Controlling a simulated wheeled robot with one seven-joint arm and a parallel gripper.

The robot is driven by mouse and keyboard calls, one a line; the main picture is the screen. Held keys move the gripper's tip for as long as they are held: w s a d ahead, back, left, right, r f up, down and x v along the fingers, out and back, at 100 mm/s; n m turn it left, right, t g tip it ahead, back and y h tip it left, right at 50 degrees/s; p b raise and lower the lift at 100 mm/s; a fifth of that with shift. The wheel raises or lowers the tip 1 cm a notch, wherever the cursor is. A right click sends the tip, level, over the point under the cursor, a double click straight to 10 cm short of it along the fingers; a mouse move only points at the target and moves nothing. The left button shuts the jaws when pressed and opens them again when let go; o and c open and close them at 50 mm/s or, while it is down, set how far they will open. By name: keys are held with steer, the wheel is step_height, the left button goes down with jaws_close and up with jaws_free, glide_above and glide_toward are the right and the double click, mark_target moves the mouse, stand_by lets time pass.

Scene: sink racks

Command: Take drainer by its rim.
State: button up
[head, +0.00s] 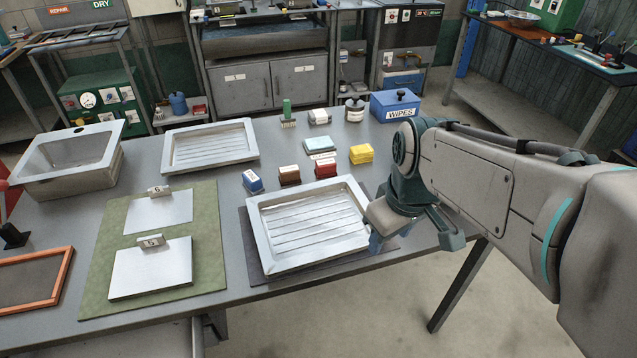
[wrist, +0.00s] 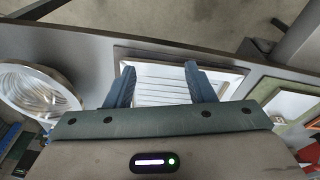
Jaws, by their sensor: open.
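The drainer (head: 308,232) is a shallow metal tray with a ribbed floor and a broad rim, lying on a dark mat near the table's front edge. I cannot tell whether a finger touches the rim.
A similar ribbed tray (head: 258,153) lies farther back. Small coloured blocks, including a yellow one (head: 361,154), stand behind the drainer. A green mat (head: 95,270) with metal plates lies left. A round ribbed dish (wrist: 35,92) shows in the wrist view.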

steer(key=w+a+f+n+g+y+b, duration=0.1)
steer(key=w+a+n+g, duration=0.1)
steer(key=w+a+n, duration=0.9)
steer(key=n, duration=0.5)
glide_above(330, 251)
steer(key=shift+g, duration=0.3)
steer(key=f, duration=0.6)
steer(key=d+f+b, duration=0.1)
steer(key=f, duration=0.2)
steer(key=shift+s+f, duration=0.1)
steer(key=shift+f, duration=0.1)
steer(key=shift+a+f, duration=0.2)
steer(key=shift+f, duration=0.95)
steer(key=shift+a+f, duration=0.2)
steer(key=shift+f, duration=0.95)
jaws_close()
